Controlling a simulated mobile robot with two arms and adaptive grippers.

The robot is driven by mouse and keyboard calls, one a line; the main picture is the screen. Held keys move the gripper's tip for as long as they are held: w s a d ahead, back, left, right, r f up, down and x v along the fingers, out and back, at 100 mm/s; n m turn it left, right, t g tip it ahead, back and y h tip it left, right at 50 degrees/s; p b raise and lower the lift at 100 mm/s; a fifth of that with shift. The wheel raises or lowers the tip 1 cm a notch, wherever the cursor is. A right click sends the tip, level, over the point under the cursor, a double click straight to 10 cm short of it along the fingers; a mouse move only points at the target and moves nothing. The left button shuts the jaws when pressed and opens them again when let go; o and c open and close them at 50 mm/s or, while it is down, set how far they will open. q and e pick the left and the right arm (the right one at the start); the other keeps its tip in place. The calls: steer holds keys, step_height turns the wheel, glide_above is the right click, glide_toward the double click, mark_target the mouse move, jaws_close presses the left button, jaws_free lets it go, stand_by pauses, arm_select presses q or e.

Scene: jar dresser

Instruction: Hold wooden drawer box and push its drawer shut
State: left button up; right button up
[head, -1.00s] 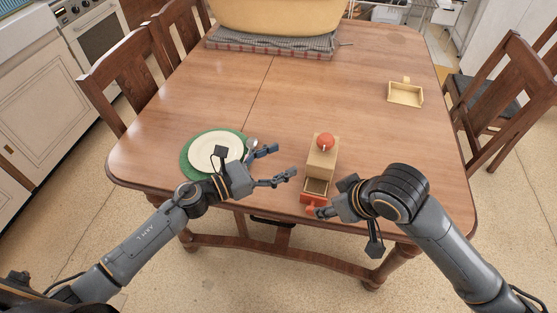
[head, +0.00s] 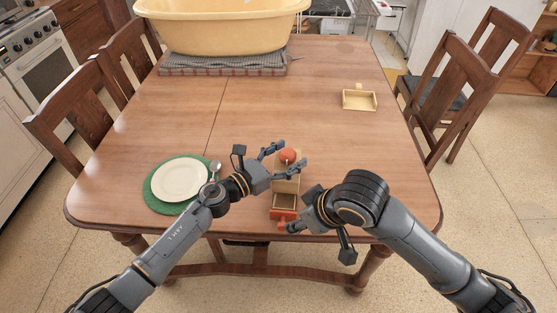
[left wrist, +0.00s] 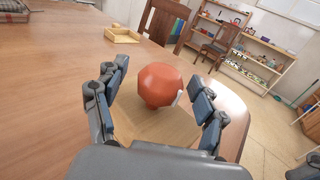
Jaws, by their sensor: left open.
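The wooden drawer box (head: 287,186) stands near the table's front edge, with a faceted red knob (head: 288,155) on top. Its drawer (head: 283,215), with a red front, sticks out toward me and looks empty. My left gripper (head: 285,159) is open at the box's top, one finger on each side. In the left wrist view the red knob (left wrist: 161,85) and the box top (left wrist: 150,122) lie between the spread fingers; contact is unclear. My right gripper (head: 298,221) is low beside the drawer front; its jaw opening cannot be made out.
A white plate (head: 180,179) on a green mat (head: 155,204) lies left, with a spoon (head: 215,167) beside it. A small open wooden tray (head: 358,100) sits at the back right. A large yellow tub (head: 220,28) stands on a checked cloth (head: 222,66). The table's middle is clear.

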arm_select(q)
jaws_close()
stand_by(0.4)
stand_by(0.4)
